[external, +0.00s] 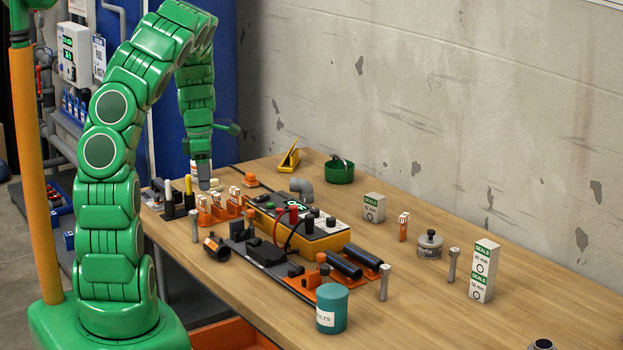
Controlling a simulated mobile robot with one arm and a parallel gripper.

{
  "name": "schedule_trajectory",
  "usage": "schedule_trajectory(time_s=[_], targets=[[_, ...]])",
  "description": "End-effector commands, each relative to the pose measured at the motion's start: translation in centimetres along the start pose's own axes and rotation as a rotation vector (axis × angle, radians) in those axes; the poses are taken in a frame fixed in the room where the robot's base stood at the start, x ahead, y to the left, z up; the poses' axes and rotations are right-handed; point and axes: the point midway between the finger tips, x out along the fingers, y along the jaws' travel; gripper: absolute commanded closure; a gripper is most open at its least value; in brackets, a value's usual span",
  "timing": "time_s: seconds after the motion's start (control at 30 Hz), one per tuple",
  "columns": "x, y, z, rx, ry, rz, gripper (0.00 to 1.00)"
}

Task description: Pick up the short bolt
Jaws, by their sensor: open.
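Several grey bolts stand upright on the wooden workbench (560,300). One bolt (194,226) is at the left front edge, another bolt (384,283) is right of the teal cup, and a third bolt (453,266) is left of the tall SEALS box. They look alike in size, so I cannot tell which is the short one. A teal cup (332,308) with a partly visible label ending in "OLTS" stands at the front; its inside is hidden. My gripper (203,184) points down above the left end of the bench, behind the orange tagged blocks. It is open; its fingertips are small here.
A yellow meter (320,238) with leads, orange tagged blocks (219,208) and dark cylinders (362,258) crowd the left and middle. A tall SEALS box (484,270), small SEALS box (374,208), grey tin (429,245) and green bowl (340,172) stand farther right and back. The right bench is mostly clear.

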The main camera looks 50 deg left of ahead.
Motion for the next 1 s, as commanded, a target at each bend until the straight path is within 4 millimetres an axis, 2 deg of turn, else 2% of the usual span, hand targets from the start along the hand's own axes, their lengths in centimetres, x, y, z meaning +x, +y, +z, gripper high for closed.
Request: schedule_trajectory(time_s=[0.1,0.23,0.6,1.0], targets=[[-0.2,-0.1,-1.9,-0.025,0.034,0.014,0.45],[-0.1,-0.3,-3.5,-0.045,0.065,0.023,0.45],[4.1,-0.3,-3.5,-0.042,0.06,0.019,0.45],[6.8,-0.2,-3.7,-0.041,0.058,0.022,0.45]])
